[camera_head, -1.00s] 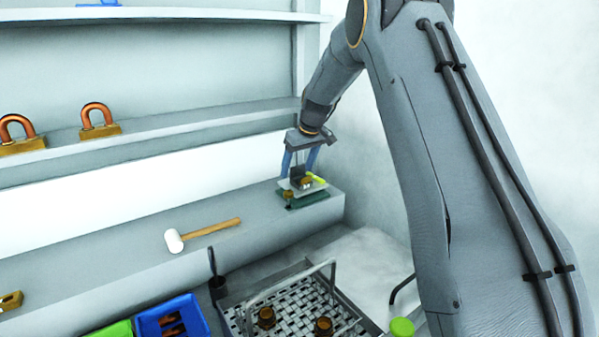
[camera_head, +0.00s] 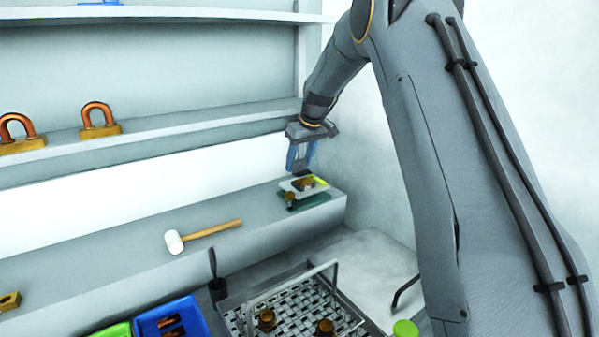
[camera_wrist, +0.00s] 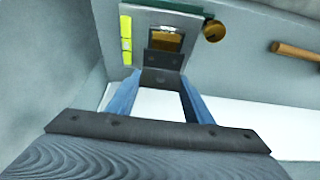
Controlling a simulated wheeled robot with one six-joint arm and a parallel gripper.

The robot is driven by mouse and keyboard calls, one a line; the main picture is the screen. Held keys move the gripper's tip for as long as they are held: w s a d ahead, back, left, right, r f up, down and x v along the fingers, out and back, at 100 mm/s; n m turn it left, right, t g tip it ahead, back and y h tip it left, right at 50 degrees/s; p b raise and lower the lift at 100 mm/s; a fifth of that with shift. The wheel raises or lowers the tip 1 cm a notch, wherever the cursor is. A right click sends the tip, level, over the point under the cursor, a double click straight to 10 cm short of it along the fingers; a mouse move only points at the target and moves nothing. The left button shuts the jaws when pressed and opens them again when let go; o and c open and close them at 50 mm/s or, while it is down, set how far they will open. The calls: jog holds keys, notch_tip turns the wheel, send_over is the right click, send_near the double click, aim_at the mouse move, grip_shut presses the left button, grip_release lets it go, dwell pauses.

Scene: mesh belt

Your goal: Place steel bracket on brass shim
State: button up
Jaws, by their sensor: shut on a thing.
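My gripper (camera_wrist: 160,84) is shut on the steel bracket (camera_wrist: 161,60), a dark grey holed piece between the blue fingertips in the wrist view. In the head view my gripper (camera_head: 300,168) is just above a pale plate at the right end of the ledge, and the bracket is hard to make out there. The brass shim (camera_wrist: 165,41) looks like a flat brass-coloured piece in a dark recess of the pale plate (camera_wrist: 190,24), just beyond the bracket. I cannot tell whether the bracket touches the plate.
A yellow-green strip (camera_wrist: 126,38) and a round brass knob (camera_wrist: 214,31) flank the recess. A mallet (camera_head: 205,236) lies on the ledge to the left. Brass blocks with copper loops (camera_head: 100,122) stand on the shelf. A mesh tray (camera_head: 290,305) and blue bin (camera_head: 172,319) are below.

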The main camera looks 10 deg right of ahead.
aim_at(300, 160)
notch_tip(300, 160, up, 7)
jog(key=b, duration=0.2)
jog(key=shift+w+b, duration=0.1)
jog(key=shift+b, duration=0.3)
jog(key=shift+r+b, duration=0.15)
jog(key=shift+b, duration=1.45)
jog(key=shift+b, duration=0.65)
jog(key=shift+r+b, duration=0.15)
jog(key=shift+b, duration=0.9)
jog(key=shift+s+f+p, duration=0.15)
jog(key=shift+f+p, duration=0.5)
jog(key=shift+f, duration=1.8)
jog(key=shift+s+f+p, duration=0.1)
jog(key=shift+f+p, duration=0.55)
jog(key=shift+f, duration=1.8)
jog(key=shift+f, duration=0.1)
jog(key=o, duration=1.2)
